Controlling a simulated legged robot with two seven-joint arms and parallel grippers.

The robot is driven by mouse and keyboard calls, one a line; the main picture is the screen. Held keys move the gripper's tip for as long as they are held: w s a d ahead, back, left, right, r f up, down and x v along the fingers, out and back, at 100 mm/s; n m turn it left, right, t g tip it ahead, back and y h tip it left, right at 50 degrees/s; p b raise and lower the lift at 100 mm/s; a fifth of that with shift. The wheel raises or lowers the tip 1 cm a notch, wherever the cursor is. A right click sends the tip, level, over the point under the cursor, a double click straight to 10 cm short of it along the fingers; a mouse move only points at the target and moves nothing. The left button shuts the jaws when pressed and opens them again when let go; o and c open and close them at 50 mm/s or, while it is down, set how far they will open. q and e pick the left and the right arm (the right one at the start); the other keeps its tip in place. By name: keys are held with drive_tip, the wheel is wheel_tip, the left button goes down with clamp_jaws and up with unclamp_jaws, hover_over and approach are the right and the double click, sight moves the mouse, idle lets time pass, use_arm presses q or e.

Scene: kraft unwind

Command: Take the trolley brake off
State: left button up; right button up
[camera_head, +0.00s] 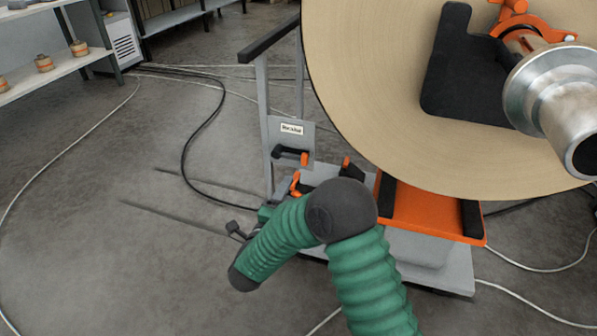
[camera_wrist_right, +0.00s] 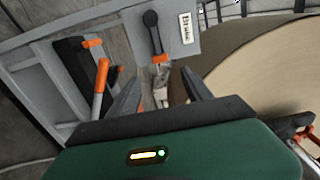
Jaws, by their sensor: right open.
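The trolley (camera_head: 265,115) has a grey frame and carries a large kraft roll. A grey plate on it bears a small label (camera_head: 291,128), partly readable in the right wrist view (camera_wrist_right: 185,28). The brake lever (camera_head: 288,151) is on this plate, black with an orange end. In the right wrist view the lever (camera_wrist_right: 152,32) points up, its orange part low. My right gripper (camera_wrist_right: 158,88) is open and empty, its two dark fingers apart, with the lever ahead between and beyond the tips. In the head view my arm hides most of this gripper. My left gripper is out of view.
The kraft roll (camera_head: 375,110) overhangs the trolley to the right, with a metal shaft (camera_head: 550,95) at its core. Cables (camera_head: 205,130) cross the floor. Open floor lies at left.

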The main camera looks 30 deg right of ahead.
sight(304, 163)
drive_tip(key=b+x, duration=0.2)
drive_tip(key=x, duration=0.5)
drive_tip(key=b+x, duration=0.3)
drive_tip(key=x, duration=0.3)
drive_tip(key=shift+w+d+f, duration=0.2)
drive_tip(key=shift+w+d, duration=0.05)
drive_tip(key=shift+w+d+r, duration=0.15)
drive_tip(key=shift+w+d, duration=0.05)
drive_tip(key=c, duration=1.2)
clamp_jaws()
drive_tip(key=shift+f, duration=0.2)
